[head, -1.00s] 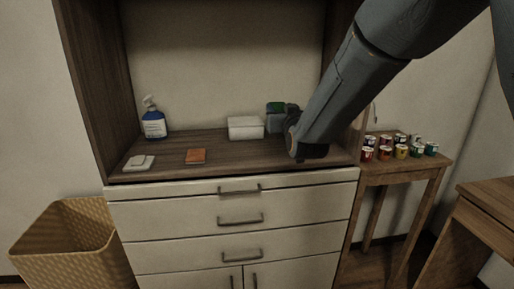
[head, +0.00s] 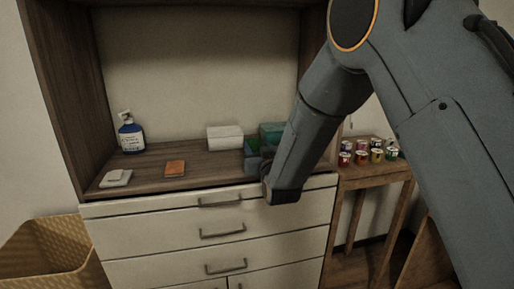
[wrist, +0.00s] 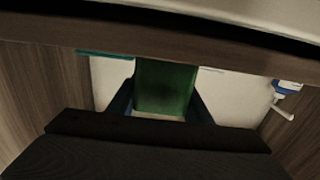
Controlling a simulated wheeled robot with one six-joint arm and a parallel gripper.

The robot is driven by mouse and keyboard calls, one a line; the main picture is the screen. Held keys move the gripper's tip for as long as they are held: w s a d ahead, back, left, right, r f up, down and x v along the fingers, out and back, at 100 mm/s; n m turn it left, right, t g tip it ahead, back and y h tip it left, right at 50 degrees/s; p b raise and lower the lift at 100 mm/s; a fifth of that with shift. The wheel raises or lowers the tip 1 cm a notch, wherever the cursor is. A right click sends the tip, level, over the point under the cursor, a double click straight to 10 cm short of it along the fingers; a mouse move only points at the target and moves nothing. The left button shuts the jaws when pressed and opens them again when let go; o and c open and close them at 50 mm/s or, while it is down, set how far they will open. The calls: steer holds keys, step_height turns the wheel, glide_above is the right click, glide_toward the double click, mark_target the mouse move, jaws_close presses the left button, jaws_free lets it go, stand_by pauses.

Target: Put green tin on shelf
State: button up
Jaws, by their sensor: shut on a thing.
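The green tin (wrist: 165,88) is between my gripper's two fingers in the wrist view. My gripper (wrist: 162,112) is shut on it. In the head view my gripper (head: 257,160) is at the right part of the cabinet's open shelf (head: 208,165), near its front edge, and the tin is mostly hidden by my arm. The wrist view is upside down, with the shelf's brown edge (wrist: 165,40) across the top. I cannot tell whether the tin touches the shelf.
The shelf holds a blue pump bottle (head: 130,135), a white box (head: 225,138), an orange block (head: 175,169), a pale block (head: 116,178) and a teal box (head: 272,131) close to my gripper. Several tins (head: 376,155) stand on a side table (head: 385,174). The shelf's middle front is clear.

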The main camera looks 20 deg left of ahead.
steer(key=shift+f, duration=0.2)
steer(key=o, duration=1.1)
steer(key=shift+r, duration=0.1)
